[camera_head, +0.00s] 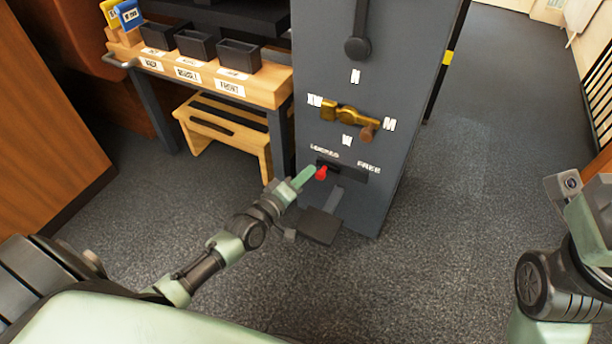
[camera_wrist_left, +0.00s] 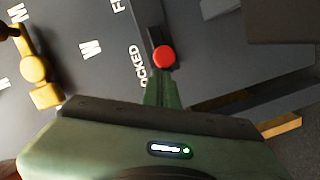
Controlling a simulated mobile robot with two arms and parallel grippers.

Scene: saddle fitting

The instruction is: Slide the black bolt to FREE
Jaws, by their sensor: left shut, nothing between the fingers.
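The black bolt sits in a dark slot plate (camera_head: 352,174) low on the grey cabinet's front, between the labels LOCKED and FREE. Its red knob (camera_head: 321,173) is at the LOCKED end, and it also shows in the left wrist view (camera_wrist_left: 163,57). My left gripper (camera_head: 309,173) is shut and empty, with its fingertips right at the knob's left side. In the left wrist view the green fingers (camera_wrist_left: 162,88) point at the knob; whether they touch it I cannot tell. My right gripper's body (camera_head: 588,215) is at the right edge; its fingers cannot be made out.
A brass lever (camera_head: 350,114) sits above the slot, with a black handle (camera_head: 358,46) higher up. A dark step (camera_head: 320,226) sticks out below. A wooden bench (camera_head: 270,88) with black bins and a stool (camera_head: 228,130) stand left. Floor is clear to the right.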

